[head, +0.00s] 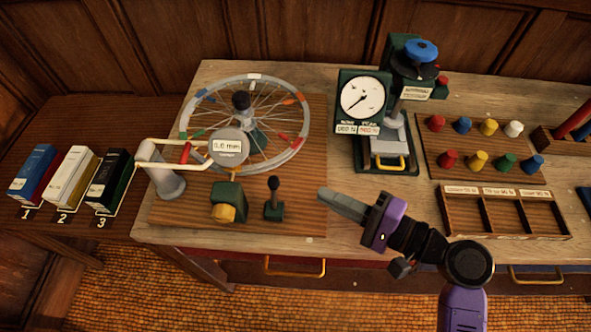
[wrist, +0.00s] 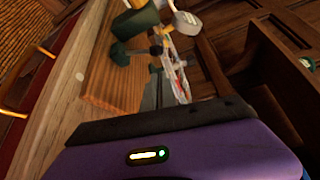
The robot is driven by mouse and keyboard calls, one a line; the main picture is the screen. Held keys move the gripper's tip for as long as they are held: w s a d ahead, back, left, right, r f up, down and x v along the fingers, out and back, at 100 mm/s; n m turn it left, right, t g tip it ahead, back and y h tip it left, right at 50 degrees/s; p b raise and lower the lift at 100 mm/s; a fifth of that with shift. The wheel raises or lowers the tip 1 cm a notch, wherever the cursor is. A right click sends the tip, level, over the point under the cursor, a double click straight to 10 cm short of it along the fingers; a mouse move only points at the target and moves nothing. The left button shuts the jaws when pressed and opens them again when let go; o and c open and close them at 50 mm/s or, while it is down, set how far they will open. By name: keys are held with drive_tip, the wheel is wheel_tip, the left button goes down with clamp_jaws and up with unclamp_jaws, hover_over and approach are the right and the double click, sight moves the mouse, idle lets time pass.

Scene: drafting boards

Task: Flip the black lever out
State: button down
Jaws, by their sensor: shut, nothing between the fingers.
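The black lever (head: 273,190) has a round black knob on a short stem and stands roughly upright on a small dark green base at the front of the wooden board. In the wrist view the lever (wrist: 122,53) shows sideways, on its green base. My gripper (head: 322,194) is shut and empty. Its grey fingers point left, towards the lever, with a gap between the tips and the lever. The fingers are hard to make out in the wrist view.
A green block with a yellow knob (head: 227,203) stands just left of the lever. Behind are a spoked wheel (head: 187,112) and a round gauge marked 0.6 mm (head: 229,148). A green dial stand (head: 362,98) is behind my gripper; a compartment tray (head: 503,231) is at right.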

sight(274, 195)
drive_tip(key=p+x, duration=0.2)
drive_tip(key=x, duration=0.8)
drive_tip(key=shift+f+b, duration=0.1)
drive_tip(key=shift+b, duration=0.3)
drive_tip(key=s+n+b, duration=0.1)
drive_tip(key=b, duration=0.3)
drive_tip(key=shift+n+t+y+b, duration=0.3)
drive_tip(key=shift+t+y, duration=0.1)
drive_tip(key=s+n+y+b, duration=0.1)
drive_tip(key=b, duration=0.3)
drive_tip(key=s+n+b, duration=0.1)
drive_tip(key=n+b, duration=0.1)
drive_tip(key=b, duration=0.2)
drive_tip(key=s+n+y+b, duration=0.1)
drive_tip(key=n+b, duration=0.1)
drive_tip(key=b, duration=0.3)
drive_tip(key=shift+s+a+r+t+y, duration=0.1)
drive_tip(key=shift+s+r+t+y, duration=0.2)
drive_tip(key=shift+t, duration=0.1)
drive_tip(key=n+b, duration=0.1)
drive_tip(key=s+y+b, duration=0.1)
drive_tip(key=shift+r+n+b, duration=0.25)
drive_tip(key=shift+n+b, duration=0.1)
drive_tip(key=shift+n, duration=0.05)
drive_tip(key=shift+s+b, duration=0.35)
drive_tip(key=shift+b, duration=0.2)
drive_tip(key=shift+s+a, duration=0.1)
drive_tip(key=shift+s, duration=0.1)
